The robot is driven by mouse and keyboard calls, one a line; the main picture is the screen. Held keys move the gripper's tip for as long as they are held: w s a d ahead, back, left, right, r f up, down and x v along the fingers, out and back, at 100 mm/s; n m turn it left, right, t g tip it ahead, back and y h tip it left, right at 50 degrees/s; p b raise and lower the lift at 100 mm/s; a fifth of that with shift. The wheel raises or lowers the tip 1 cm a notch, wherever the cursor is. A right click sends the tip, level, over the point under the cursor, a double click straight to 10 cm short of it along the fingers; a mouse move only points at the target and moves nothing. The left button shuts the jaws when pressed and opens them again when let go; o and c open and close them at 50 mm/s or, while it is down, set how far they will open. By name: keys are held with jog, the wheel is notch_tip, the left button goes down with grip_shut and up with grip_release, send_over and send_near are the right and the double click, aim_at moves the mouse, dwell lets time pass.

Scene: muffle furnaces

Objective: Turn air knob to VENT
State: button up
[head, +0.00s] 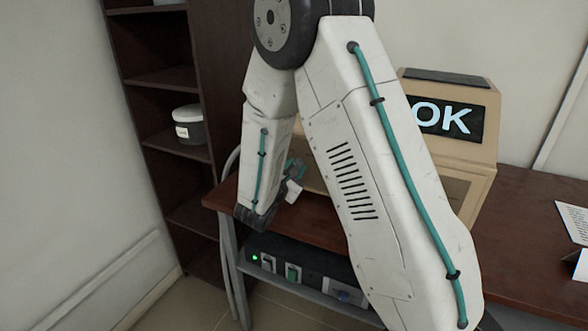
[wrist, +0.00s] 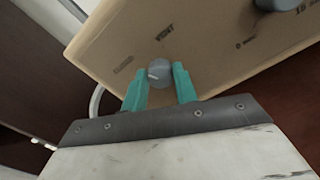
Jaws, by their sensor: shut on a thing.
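The air knob (wrist: 159,72) is a small round grey knob with a pale pointer mark on its left side. It sits on the furnace's beige front panel (wrist: 210,65). The word VENT (wrist: 165,32) is printed above it, and a blurred label (wrist: 123,64) is to its left. My gripper (wrist: 160,69) has teal fingers, one on each side of the knob, shut on it. In the head view my gripper (head: 294,179) is small beside the furnace (head: 480,97), and my arm hides the knob there.
The furnace's screen (head: 446,119) reads OK. Another dark knob (wrist: 278,4) is at the wrist view's top right. A black box (head: 315,267) with a green light and switches is on the shelf under the desk. A dark bookcase (head: 160,80) with a jar (head: 190,126) stands left.

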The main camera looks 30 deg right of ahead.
jog(key=m, duration=0.7)
jog(key=shift+s+f+m, duration=0.1)
jog(key=shift+m, duration=1.9)
jog(key=shift+s+f+m, duration=0.1)
jog(key=shift+m, duration=1.9)
jog(key=o, duration=1)
jog(key=shift+c, duration=0.2)
jog(key=v, duration=0.7)
jog(key=shift+s+a, duration=0.15)
jog(key=shift+a, duration=0.2)
